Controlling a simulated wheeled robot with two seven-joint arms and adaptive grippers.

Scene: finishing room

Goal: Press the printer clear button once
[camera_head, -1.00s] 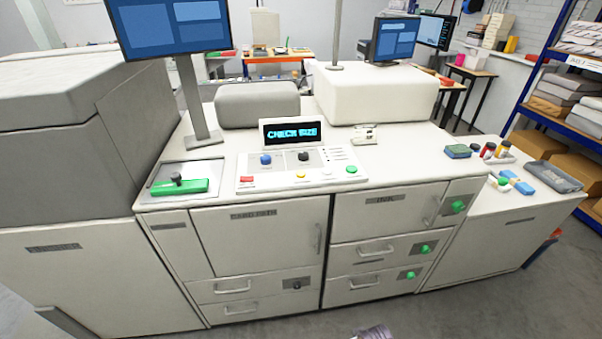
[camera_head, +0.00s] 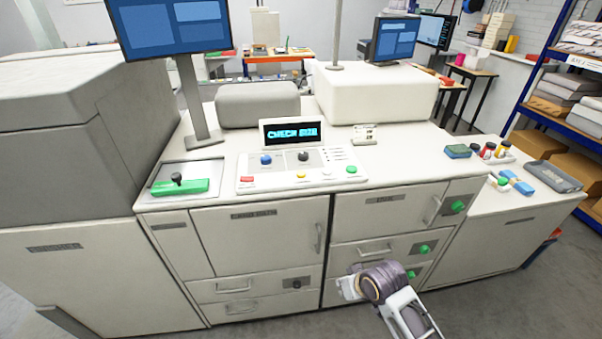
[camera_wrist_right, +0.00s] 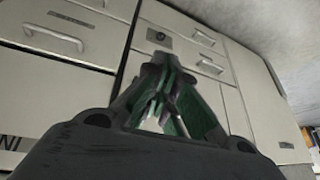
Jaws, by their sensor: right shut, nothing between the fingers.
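The printer's control panel (camera_head: 290,181) lies on top of the long white machine. It carries a red button (camera_head: 247,179), a yellow button (camera_head: 300,175), a green button (camera_head: 351,169), a blue knob (camera_head: 266,159) and a black knob (camera_head: 303,156). I cannot read which one is the clear button. The display (camera_head: 291,132) behind reads "CHECK SIZE". My right gripper (camera_head: 348,286) is low in front of the cabinet drawers, below and apart from the panel. In the right wrist view its fingers (camera_wrist_right: 160,62) are closed together and empty. My left gripper is out of view.
A monitor on a post (camera_head: 190,90) stands left of the panel, beside a green block with a black knob (camera_head: 180,186). A small white card stand (camera_head: 363,134) is behind right. Drawer handles and green knobs (camera_head: 419,249) stick out of the front. Bottles and blocks sit at right.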

